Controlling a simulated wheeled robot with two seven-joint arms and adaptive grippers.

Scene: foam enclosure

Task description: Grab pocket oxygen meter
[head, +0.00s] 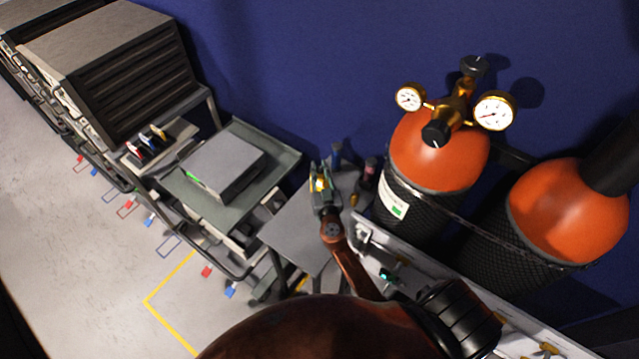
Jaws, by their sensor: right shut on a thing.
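My right gripper (321,178) is over the back of a small grey table (292,232), with its arm reaching up from the bottom of the head view. It is shut on a small yellow thing (322,184), which shows between its fingers. This looks like the pocket oxygen meter, but it is too small and too covered by the fingers to be sure. I cannot tell whether it touches the table. My left gripper is not in view.
Small dark bottles (369,170) stand beside the gripper at the table's back right. Large orange-topped gas cylinders (430,155) with gauges stand to the right, before a blue wall. A cart (277,165) with a grey box (222,168) is to the left. The table's front is bare.

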